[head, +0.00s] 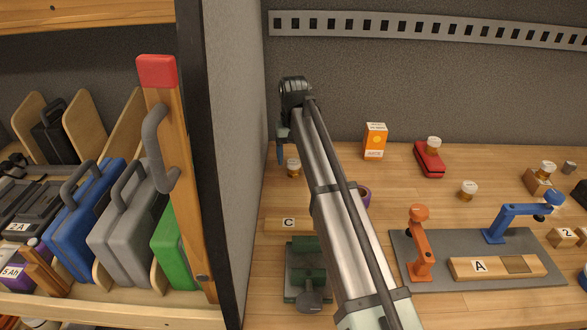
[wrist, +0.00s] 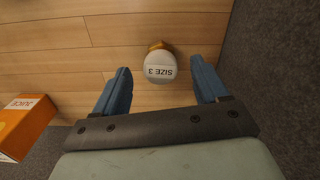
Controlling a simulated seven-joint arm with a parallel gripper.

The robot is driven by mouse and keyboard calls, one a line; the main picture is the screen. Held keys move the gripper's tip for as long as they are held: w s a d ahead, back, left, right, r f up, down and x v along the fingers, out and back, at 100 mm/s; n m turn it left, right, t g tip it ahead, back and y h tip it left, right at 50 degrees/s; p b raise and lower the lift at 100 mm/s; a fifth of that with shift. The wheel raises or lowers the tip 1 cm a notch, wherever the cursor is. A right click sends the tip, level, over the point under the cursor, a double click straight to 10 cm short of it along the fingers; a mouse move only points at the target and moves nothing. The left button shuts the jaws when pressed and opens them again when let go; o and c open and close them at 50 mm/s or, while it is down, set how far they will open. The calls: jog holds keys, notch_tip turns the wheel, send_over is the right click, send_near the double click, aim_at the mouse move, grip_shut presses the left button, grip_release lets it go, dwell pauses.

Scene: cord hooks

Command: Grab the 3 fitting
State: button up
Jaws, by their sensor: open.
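The 3 fitting (wrist: 159,70) has a white round top marked "SIZE 3", upside down in the wrist view, and an amber body. It stands on the wooden bench. My gripper (wrist: 160,65) is open, with one blue finger on each side of the fitting in the picture and a gap on both sides. The wrist view does not make the height above it clear. In the head view, a white-topped amber fitting (head: 293,168) stands beside my blue fingers (head: 281,154), at the bench's back left; its label is too small to read there.
An orange juice box (head: 375,141) stands right of my arm; it also shows in the wrist view (wrist: 20,122). Similar fittings stand on a red case (head: 429,161), on the bench (head: 469,189) and on a wooden block (head: 538,183). A grey partition (head: 239,180) rises close on the left.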

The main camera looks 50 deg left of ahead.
aim_at(294, 162)
jog(key=shift+f, duration=2)
jog(key=shift+c, duration=0.4)
jog(key=c, duration=1.1)
